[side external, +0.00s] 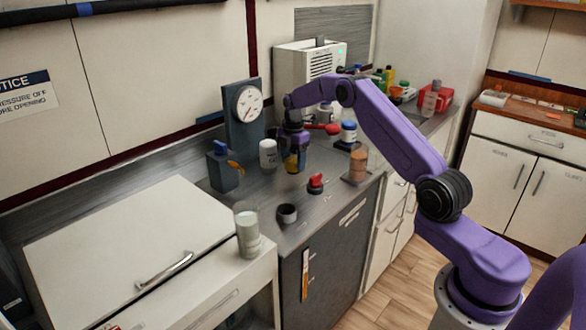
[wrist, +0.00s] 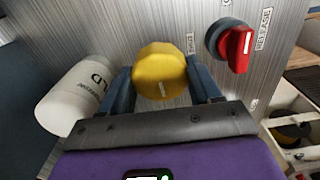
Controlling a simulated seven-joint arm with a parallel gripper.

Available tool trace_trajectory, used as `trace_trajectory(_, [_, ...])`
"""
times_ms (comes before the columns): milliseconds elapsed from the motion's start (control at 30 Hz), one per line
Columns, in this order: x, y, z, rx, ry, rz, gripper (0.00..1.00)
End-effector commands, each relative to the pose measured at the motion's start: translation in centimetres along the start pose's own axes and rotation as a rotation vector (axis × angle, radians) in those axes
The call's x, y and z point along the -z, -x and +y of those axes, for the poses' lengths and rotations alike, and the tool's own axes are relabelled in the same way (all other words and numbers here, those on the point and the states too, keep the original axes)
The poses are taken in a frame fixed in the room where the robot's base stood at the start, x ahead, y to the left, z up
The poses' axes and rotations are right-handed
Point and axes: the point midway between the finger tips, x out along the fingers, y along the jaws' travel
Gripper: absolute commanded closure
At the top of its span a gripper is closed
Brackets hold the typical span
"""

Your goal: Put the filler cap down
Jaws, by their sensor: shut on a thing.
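A yellow ribbed round cap (wrist: 160,68), which I take as the filler cap, sits between the two fingers of my gripper (wrist: 162,84) in the wrist view. The fingers are shut on its sides. In the side view my gripper (side external: 294,158) points down over the grey bench, and the yellow cap (side external: 291,163) shows at its fingertips. The cap appears held above the bench; the exact gap is unclear.
A white labelled bottle (side external: 268,153) stands close beside my gripper. A red release knob (side external: 316,182) and a dark round ring (side external: 287,214) are on the bench front. A gauge panel (side external: 243,118) stands behind. A glass (side external: 247,230) stands front left.

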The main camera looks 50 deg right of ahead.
Motion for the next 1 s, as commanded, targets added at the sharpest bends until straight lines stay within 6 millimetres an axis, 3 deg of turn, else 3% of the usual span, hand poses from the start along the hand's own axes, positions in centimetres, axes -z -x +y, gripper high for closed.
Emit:
trace_trajectory(267, [0.0, -3.2, 0.1, 0.003, 0.0, 0.001, 0.64])
trace_trajectory(667, [0.0, -3.6, 0.1, 0.0, 0.0, 0.0, 0.64])
trace_trajectory(700, [0.0, -3.6, 0.2, 0.0, 0.0, 0.0, 0.24])
trace_trajectory(733, [0.0, -3.6, 0.2, 0.0, 0.0, 0.0, 0.14])
trace_trajectory(1000, [0.0, -3.5, 0.1, 0.0, 0.0, 0.0, 0.12])
